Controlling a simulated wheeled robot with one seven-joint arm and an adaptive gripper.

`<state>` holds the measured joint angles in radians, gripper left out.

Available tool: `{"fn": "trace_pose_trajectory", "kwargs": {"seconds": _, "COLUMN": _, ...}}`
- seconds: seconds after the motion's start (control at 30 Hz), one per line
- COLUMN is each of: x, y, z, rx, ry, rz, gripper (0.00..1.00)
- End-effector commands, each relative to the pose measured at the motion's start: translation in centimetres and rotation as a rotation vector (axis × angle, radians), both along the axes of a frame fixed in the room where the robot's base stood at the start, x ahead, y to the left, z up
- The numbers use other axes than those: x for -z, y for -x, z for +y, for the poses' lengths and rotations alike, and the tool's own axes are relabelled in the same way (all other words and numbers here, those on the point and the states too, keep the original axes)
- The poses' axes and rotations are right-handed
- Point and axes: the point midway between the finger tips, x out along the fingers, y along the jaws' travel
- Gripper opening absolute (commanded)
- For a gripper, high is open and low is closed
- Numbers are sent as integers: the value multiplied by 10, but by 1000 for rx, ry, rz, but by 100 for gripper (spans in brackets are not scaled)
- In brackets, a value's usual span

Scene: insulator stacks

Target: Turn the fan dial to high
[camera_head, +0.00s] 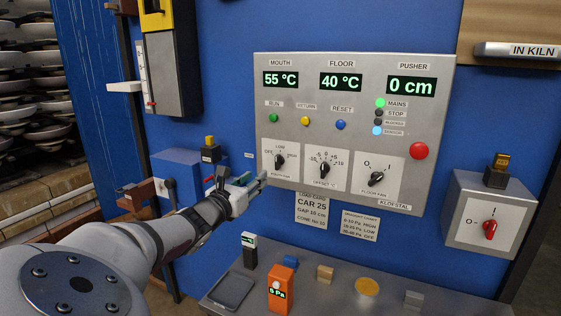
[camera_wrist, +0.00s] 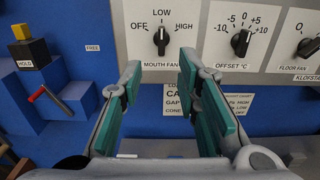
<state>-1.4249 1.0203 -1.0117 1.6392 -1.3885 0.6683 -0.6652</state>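The mouth fan dial (camera_head: 281,161) is a black knob on a white plate marked OFF, LOW and HIGH, at the panel's lower left. In the wrist view the dial (camera_wrist: 161,40) stands upright with its white mark toward LOW. My gripper (camera_head: 262,181) is just below and left of the dial in the head view. In the wrist view my gripper (camera_wrist: 160,72) is open, its two teal-padded fingers apart and empty. The dial shows beyond and above the gap between the fingertips, not between the pads. Whether a fingertip touches the panel is unclear.
The offset dial (camera_head: 324,169) and floor fan dial (camera_head: 376,177) sit right of it on the grey panel (camera_head: 440,100). A blue box (camera_head: 178,176) is left of my gripper. An orange meter (camera_head: 281,289) reading 5 Pa and small blocks stand on the shelf (camera_head: 335,298) below.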

Motion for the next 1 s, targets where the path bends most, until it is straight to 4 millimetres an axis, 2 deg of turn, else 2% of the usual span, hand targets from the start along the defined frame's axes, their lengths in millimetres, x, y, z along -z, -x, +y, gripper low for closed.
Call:
{"fn": "trace_pose_trajectory", "kwargs": {"seconds": 0.6, "x": 1, "y": -103, "z": -41, "rx": 6, "ry": -5, "rz": 0, "gripper": 30}}
{"fn": "trace_pose_trajectory", "kwargs": {"seconds": 0.8, "x": 1, "y": -120, "z": -46, "rx": 5, "ry": -4, "rz": 2, "gripper": 30}}
{"fn": "trace_pose_trajectory", "kwargs": {"seconds": 1.0, "x": 1, "y": -124, "z": -47, "rx": 4, "ry": -5, "rz": 1, "gripper": 30}}
